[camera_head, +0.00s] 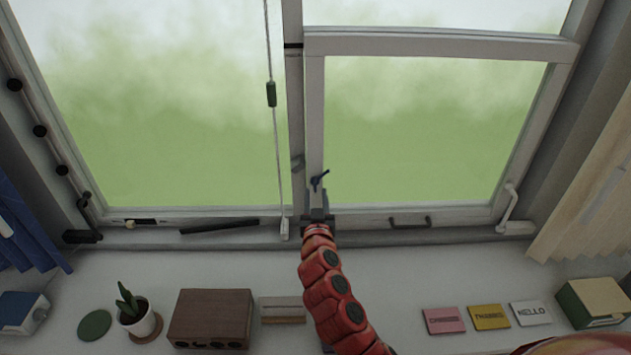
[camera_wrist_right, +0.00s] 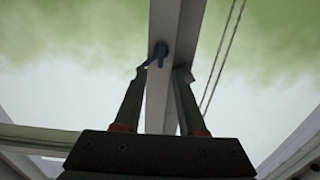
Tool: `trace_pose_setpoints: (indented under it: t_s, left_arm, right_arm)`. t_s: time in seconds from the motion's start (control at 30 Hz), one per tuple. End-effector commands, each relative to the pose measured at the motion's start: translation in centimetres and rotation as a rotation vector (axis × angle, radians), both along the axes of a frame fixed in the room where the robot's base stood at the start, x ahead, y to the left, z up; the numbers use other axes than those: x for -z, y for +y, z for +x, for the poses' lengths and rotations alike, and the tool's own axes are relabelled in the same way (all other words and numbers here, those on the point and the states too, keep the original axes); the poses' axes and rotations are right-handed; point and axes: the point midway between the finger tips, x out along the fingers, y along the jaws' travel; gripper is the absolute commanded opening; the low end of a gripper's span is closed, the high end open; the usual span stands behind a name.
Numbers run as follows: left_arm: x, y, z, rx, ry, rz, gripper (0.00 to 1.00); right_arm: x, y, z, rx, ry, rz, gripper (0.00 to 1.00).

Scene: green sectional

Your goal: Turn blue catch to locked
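The blue catch (camera_head: 319,180) is a small lever on the white middle window post, low down where the right pane's frame meets it. In the right wrist view the blue catch (camera_wrist_right: 157,54) shows on the post, just beyond and between my fingertips. My right gripper (camera_head: 317,200) reaches up in front of the post, just below the catch. In the right wrist view my right gripper (camera_wrist_right: 164,68) has its two fingers apart, one on each side of the post. The left fingertip is close to the catch; whether it touches I cannot tell. My left gripper is not in view.
A cord with a green toggle (camera_head: 271,94) hangs left of the post. Dark handles (camera_head: 410,222) sit on the lower frame, and a white handle (camera_head: 508,208) at right.

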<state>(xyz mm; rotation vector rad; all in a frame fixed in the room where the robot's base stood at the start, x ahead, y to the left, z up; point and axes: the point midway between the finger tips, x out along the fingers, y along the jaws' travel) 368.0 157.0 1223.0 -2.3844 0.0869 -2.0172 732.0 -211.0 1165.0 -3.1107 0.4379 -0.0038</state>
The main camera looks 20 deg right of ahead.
Motion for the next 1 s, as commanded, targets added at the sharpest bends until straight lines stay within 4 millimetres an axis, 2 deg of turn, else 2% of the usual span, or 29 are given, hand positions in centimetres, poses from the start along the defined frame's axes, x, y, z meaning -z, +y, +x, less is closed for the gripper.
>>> trace_pose_setpoints:
  t_s: [0.1,0.3,0.73,0.93,0.97,1.0]
  left_arm:
    - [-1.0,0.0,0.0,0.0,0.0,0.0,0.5]
    - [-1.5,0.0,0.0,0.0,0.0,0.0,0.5]
    - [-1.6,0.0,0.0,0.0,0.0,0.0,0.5]
    - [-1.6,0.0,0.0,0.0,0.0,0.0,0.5]
    - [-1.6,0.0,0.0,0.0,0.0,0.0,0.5]
    - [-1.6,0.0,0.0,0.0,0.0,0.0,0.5]
  right_arm:
    - [-0.3,-0.5,1.7,0.002,0.002,0.002,0.4]
    - [-0.1,-1.0,3.4,0.003,0.002,0.001,0.4]
    - [0.1,-1.2,4.0,0.0,0.002,0.001,0.4]
    - [0.1,-1.2,4.0,0.0,0.002,0.001,0.04]
    - [0.1,-1.2,4.0,0.001,0.002,0.001,0.0]
    - [0.1,-1.2,4.0,0.0,0.002,0.001,0.0]
